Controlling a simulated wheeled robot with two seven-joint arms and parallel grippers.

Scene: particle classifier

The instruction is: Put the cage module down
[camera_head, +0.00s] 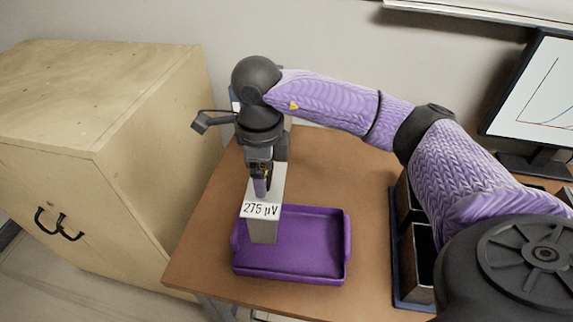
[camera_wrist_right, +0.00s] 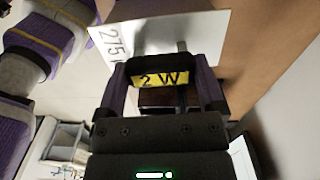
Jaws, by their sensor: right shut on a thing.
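The cage module (camera_head: 261,226) is a pale grey upright block with a white top plate marked "275 µV". It is in my right gripper (camera_head: 261,182), which is shut on it from above. The module is at the left part of a purple tray (camera_head: 320,245); I cannot tell whether its lower end touches the tray floor. In the right wrist view, the white plate (camera_wrist_right: 145,38) and a yellow "2 W" label (camera_wrist_right: 165,77) show between the fingers. My left gripper is not in view.
The tray lies on a brown table (camera_head: 340,165), and its right part is empty. Dark open bins (camera_head: 420,260) stand to its right. A wooden cabinet (camera_head: 110,130) stands at the left, and a monitor (camera_head: 540,95) at the far right.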

